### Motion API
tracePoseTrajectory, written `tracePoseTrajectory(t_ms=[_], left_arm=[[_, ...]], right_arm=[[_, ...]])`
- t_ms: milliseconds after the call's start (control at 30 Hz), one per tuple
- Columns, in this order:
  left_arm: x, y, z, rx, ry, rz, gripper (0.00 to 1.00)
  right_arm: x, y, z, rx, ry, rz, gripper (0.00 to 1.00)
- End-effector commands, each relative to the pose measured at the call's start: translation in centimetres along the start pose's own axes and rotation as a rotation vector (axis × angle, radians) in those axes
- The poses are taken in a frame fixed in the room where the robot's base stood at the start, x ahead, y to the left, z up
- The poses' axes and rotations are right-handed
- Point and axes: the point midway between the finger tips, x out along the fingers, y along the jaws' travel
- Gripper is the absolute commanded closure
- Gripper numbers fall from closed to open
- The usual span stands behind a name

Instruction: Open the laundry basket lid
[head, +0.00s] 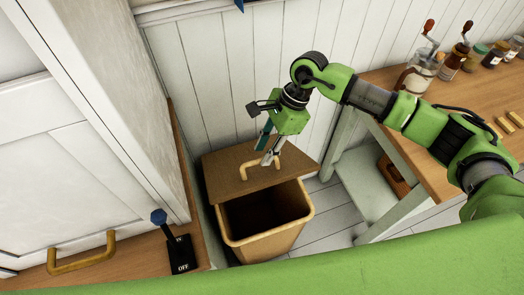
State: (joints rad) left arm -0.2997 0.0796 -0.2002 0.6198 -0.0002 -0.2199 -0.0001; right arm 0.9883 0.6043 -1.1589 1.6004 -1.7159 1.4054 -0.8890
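The laundry basket (277,238) is a tan wooden bin on the floor between the white cabinet and the table. Its dark inside shows through the front of its opening. Its brown lid (222,178) stands raised at the back, towards the wall, with an arched tan handle (245,170) on it. My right gripper (264,157) reaches down to the handle from above. Its two fingers show a gap between them, and the grey one overlaps the handle. Whether the handle lies between them is hard to see. My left gripper is out of view.
A white cabinet (75,150) stands close on the left. A switch with a blue-knobbed lever (180,250) sits on the wooden ledge. On the right are a wooden table (425,165) with jars and grinders, and a pale bench (362,185). White plank wall lies behind.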

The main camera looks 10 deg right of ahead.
Motion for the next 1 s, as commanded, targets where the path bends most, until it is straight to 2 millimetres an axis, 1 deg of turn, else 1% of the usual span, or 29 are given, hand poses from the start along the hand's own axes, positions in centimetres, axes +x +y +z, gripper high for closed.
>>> tracePoseTrajectory(t_ms=[100,200,533,633,667,867,933,1000], left_arm=[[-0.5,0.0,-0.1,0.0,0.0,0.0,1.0],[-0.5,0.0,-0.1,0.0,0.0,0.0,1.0],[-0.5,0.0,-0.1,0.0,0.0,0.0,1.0],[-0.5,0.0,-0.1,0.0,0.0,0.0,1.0],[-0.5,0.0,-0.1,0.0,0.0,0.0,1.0],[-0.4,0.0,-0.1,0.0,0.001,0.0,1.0],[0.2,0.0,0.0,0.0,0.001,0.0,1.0],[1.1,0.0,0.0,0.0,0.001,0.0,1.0]], right_arm=[[1.4,0.0,0.1,0.002,-0.001,0.001,0.72],[2.1,0.0,0.0,0.001,0.0,0.001,0.72],[2.4,-0.1,0.0,0.0,0.001,-0.001,0.72],[2.4,-0.1,0.0,0.0,0.001,-0.001,0.98],[2.4,-0.1,0.0,0.0,0.001,-0.001,1.0],[2.4,-0.2,0.0,0.0,0.0,-0.002,1.0],[2.1,-0.9,0.1,0.001,0.0,-0.005,1.0],[1.6,-2.0,0.3,0.0,0.001,-0.009,1.0]])
